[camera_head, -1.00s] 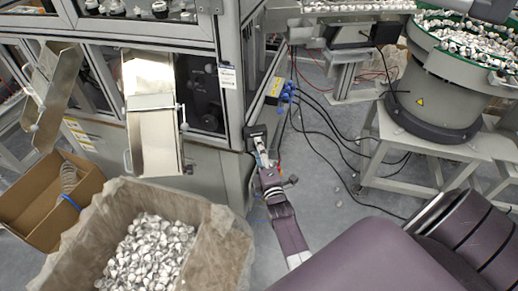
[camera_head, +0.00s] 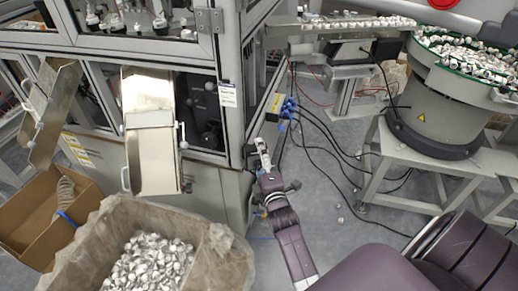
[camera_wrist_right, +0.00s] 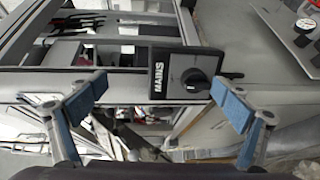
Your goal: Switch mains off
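The mains switch is a dark plate lettered MAINS (camera_wrist_right: 158,75) with a round black knob (camera_wrist_right: 196,80), seen in the right wrist view on the machine frame. The plate appears turned sideways there. My right gripper (camera_wrist_right: 160,95) is open, with its blue-padded fingers on either side of the switch, and nothing is between them. The fingers look apart from the knob. In the head view, my right gripper (camera_head: 263,158) is at the machine's corner post and largely hides the switch. My left gripper is not in view.
A lined box of white caps (camera_head: 150,262) stands at the front left, beside an open cardboard box (camera_head: 25,235). A metal chute (camera_head: 152,150) hangs on the machine. Cables (camera_head: 325,140) lie on the floor right of the gripper. A feeder bowl (camera_head: 432,125) stands at right.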

